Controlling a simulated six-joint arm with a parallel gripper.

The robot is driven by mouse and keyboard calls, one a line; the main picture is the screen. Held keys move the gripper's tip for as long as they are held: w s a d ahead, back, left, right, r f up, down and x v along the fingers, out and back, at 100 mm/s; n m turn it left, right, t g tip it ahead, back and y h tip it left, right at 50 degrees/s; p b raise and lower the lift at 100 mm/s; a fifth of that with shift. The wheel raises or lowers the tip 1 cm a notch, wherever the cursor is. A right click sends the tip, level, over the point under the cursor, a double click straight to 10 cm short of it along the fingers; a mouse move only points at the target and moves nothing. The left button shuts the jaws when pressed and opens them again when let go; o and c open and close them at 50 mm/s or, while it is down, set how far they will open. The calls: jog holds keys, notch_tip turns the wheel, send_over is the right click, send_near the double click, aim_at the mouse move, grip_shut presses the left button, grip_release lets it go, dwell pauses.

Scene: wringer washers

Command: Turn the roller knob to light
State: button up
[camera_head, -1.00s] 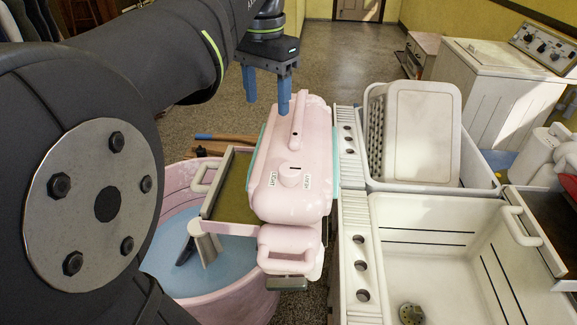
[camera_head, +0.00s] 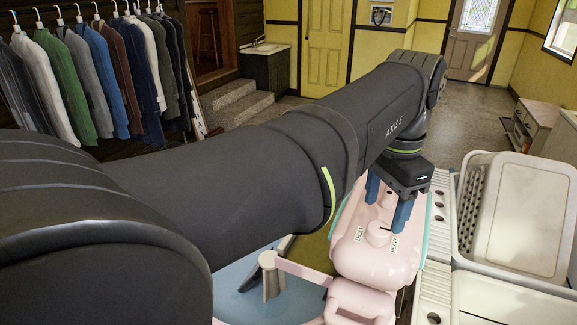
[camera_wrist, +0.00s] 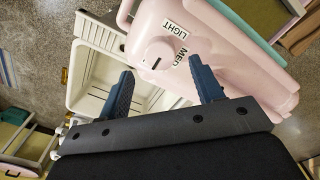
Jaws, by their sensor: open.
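The pink wringer head (camera_head: 350,262) has a round pink roller knob (camera_head: 377,234) on top with a short dark mark. The LIGHT label (camera_head: 360,236) is left of the knob and the HEAVY label (camera_head: 395,246) is right. My gripper (camera_head: 386,214) is open and empty, pointing down over the head near the knob. In the wrist view, the knob (camera_wrist: 158,54) lies between and beyond the fingertips of my gripper (camera_wrist: 163,68), seemingly untouched. LIGHT and MED labels show beside it; the HEAVY label is not visible there.
A white laundry basket (camera_head: 520,215) and a white double tub (camera_head: 500,300) stand right of the wringer. A clothes rack (camera_head: 100,85) is at the far left.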

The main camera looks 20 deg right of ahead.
aim_at(380, 227)
jog(key=shift+f, duration=2.8)
jog(key=c, duration=1)
jog(key=shift+o, duration=0.2)
